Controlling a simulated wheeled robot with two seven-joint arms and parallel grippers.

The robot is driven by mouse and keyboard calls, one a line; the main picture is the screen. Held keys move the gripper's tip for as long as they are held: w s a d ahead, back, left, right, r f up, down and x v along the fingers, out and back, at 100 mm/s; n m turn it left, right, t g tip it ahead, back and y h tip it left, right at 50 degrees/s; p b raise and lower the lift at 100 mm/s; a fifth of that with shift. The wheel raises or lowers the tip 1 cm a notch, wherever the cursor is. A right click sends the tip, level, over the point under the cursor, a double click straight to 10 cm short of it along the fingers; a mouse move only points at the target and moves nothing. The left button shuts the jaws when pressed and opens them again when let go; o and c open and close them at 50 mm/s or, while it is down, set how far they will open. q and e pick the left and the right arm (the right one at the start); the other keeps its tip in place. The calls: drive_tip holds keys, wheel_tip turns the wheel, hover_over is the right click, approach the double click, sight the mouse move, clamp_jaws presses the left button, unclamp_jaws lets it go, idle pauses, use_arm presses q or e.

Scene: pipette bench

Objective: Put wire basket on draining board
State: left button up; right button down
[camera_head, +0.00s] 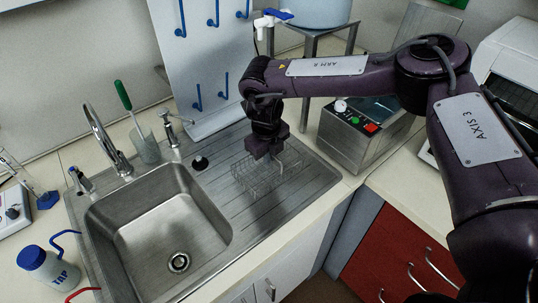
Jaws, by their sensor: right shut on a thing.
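The wire basket (258,181) is a small, thin-wired metal basket over the grooved draining board (308,186), to the right of the sink. It looks upright and at or just above the board; I cannot tell whether it touches. My right gripper (268,155) points down and is shut on the basket at its upper right side. The fingertips partly cover the basket's rim there. My left gripper is not in view.
The steel sink basin (160,225) lies to the left, with a tap (108,140) behind it. A steel box with buttons (355,135) stands to the right.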

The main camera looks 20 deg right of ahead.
drive_tip(key=shift+f, duration=0.65)
drive_tip(key=c, duration=1.6)
unclamp_jaws()
drive_tip(key=shift+f, duration=0.1)
